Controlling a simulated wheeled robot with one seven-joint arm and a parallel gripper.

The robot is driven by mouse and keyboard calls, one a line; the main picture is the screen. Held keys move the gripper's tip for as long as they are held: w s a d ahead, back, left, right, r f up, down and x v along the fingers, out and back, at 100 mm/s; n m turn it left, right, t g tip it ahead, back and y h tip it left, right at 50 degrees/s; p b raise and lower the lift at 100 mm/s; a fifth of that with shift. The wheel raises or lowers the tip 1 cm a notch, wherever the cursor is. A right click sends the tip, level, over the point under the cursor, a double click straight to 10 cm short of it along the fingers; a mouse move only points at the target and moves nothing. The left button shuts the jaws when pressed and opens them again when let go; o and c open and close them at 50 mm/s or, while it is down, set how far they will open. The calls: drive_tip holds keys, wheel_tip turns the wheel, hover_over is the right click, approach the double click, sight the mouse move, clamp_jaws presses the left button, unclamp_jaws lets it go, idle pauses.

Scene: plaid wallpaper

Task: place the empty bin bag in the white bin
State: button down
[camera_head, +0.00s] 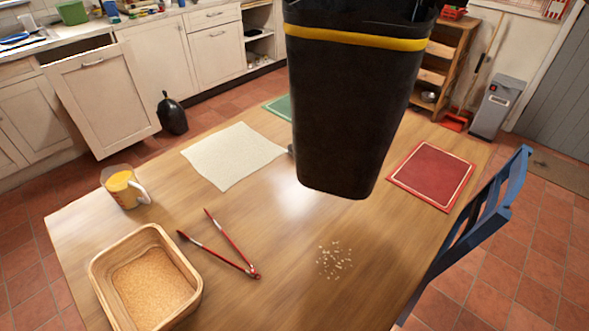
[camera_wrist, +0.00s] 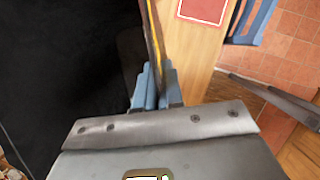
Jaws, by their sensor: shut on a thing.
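The empty bin bag (camera_head: 350,120) is black with a yellow band near its top. It hangs upright and open-shaped, large in front of the head camera, over the table. In the wrist view the black bag (camera_wrist: 60,70) fills the left side. My gripper (camera_wrist: 156,88) has blue fingertips shut on the bag's edge by the yellow band. I see no bin that is clearly white. A cream cabinet front (camera_head: 100,95) at left is pulled out, with a dark gap at its top. A grey bin-like box (camera_head: 497,107) stands at the far right.
The wooden table (camera_head: 300,290) holds a basket (camera_head: 100,270), tongs (camera_head: 225,255), a yellow-filled jug (camera_head: 122,188), a cream mat (camera_head: 232,157), a red mat (camera_head: 433,175) and crumbs (camera_head: 335,260). A knotted black bag (camera_head: 172,113) sits on the floor. A blue chair (camera_head: 490,215) stands right.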

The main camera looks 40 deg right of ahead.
wheel_tip(320, 180, down, 9)
drive_tip(key=b, duration=0.8)
drive_tip(key=shift+f+b, duration=0.15)
drive_tip(key=shift+b, duration=0.25)
drive_tip(key=w+a+f+p, duration=0.2)
drive_tip(key=w+a+f, duration=0.4)
drive_tip(key=w+f, duration=0.3)
drive_tip(key=shift+w+a+f+p, duration=0.2)
drive_tip(key=shift+w+f+p, duration=0.2)
drive_tip(key=shift+f, duration=0.35)
drive_tip(key=shift+f+b, duration=0.3)
drive_tip(key=shift+f, duration=0.1)
drive_tip(key=c, duration=1.3)
unclamp_jaws()
drive_tip(key=shift+o, duration=0.2)
